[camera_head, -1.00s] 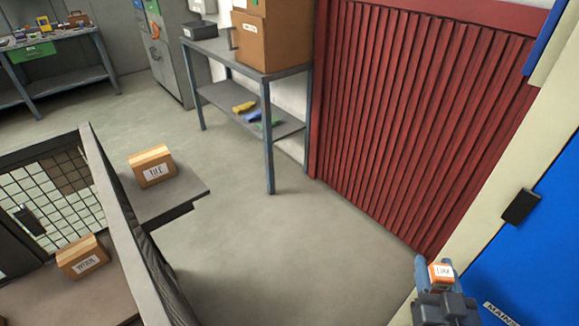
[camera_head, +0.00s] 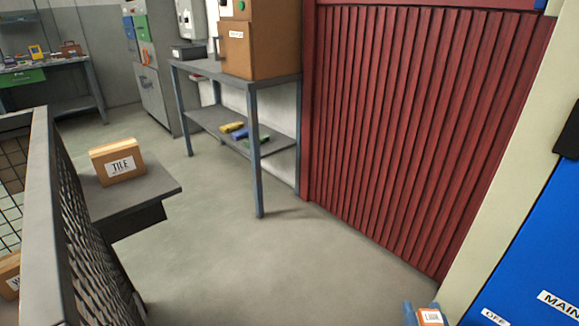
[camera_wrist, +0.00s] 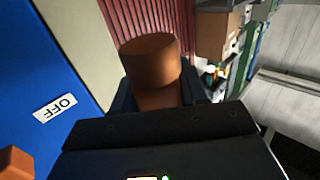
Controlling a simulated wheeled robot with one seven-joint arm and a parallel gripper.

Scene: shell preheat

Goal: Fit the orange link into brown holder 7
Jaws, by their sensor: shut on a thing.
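The orange link (camera_head: 430,318) shows at the bottom edge of the head view, with a white label on it. My gripper (camera_head: 422,310) is shut on it, its blue-grey fingers on either side. In the wrist view the link (camera_wrist: 150,62) is a rounded orange-brown piece standing up between the dark fingers of my gripper (camera_wrist: 157,92). The link is held in the air, apart from the furniture. I cannot make out brown holder 7 in either view.
A blue panel (camera_head: 535,255) with OFF and MAIN labels stands close at right. A red ribbed shutter (camera_head: 410,130) is behind. A box labelled TILE (camera_head: 118,162) sits on a grey shelf (camera_head: 150,192) at left, beside a mesh fence (camera_head: 92,235). The middle floor is clear.

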